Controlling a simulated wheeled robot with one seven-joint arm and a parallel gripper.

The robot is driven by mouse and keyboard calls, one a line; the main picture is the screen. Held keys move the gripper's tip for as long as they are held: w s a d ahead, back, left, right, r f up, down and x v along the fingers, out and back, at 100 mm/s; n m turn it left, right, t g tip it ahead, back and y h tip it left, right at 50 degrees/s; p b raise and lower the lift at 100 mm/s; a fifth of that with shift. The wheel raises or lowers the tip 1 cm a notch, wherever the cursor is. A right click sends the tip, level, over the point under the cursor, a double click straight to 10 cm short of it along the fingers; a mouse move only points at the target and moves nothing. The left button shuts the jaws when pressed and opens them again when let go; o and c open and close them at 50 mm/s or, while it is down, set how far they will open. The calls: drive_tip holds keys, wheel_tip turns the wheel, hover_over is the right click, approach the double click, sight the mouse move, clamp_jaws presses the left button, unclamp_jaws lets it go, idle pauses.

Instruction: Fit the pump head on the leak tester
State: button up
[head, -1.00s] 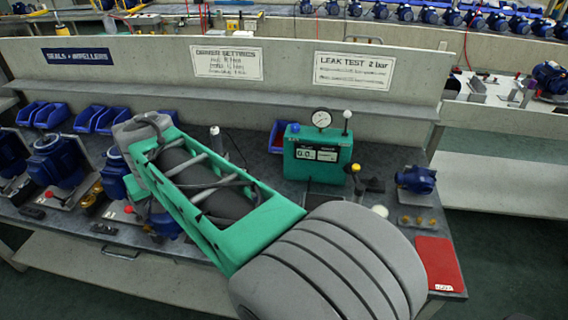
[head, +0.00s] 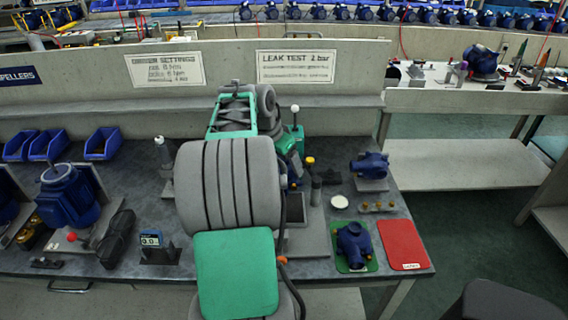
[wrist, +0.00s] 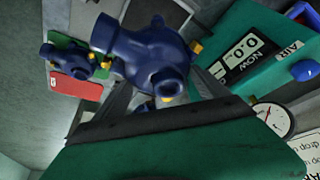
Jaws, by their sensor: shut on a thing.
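My gripper (wrist: 160,98) is shut on a dark blue pump head (wrist: 148,48) with brass-coloured fittings, seen large in the wrist view. The leak tester (wrist: 262,48) is a green box with a lit display and a round gauge, to the right of the held pump head. In the head view my arm hides most of the leak tester; a green edge (head: 297,136) and a white-knobbed lever show. My gripper and the held pump head are hidden there. I cannot tell whether the pump head touches the tester.
Another blue pump (head: 353,243) sits on a green mat beside a red mat (head: 403,245) at the bench's front right. A blue pump on a grey block (head: 371,184), brass fittings (head: 378,206) and a white disc (head: 339,201) stand nearby. Blue bins (head: 103,144) line the back left.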

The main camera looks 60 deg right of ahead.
drive_tip(key=shift+f+b, duration=2.45)
drive_tip(key=shift+f, duration=0.7)
drive_tip(key=shift+f+b, duration=2.2)
drive_tip(key=shift+f, duration=0.7)
drive_tip(key=o, duration=1.3)
drive_tip(key=shift+c, duration=0.2)
drive_tip(key=shift+o, duration=1.2)
drive_tip(key=shift+a, duration=0.1)
drive_tip(key=shift+f, duration=0.1)
drive_tip(key=shift+r+p, duration=3.45)
drive_tip(key=shift+r, duration=1.15)
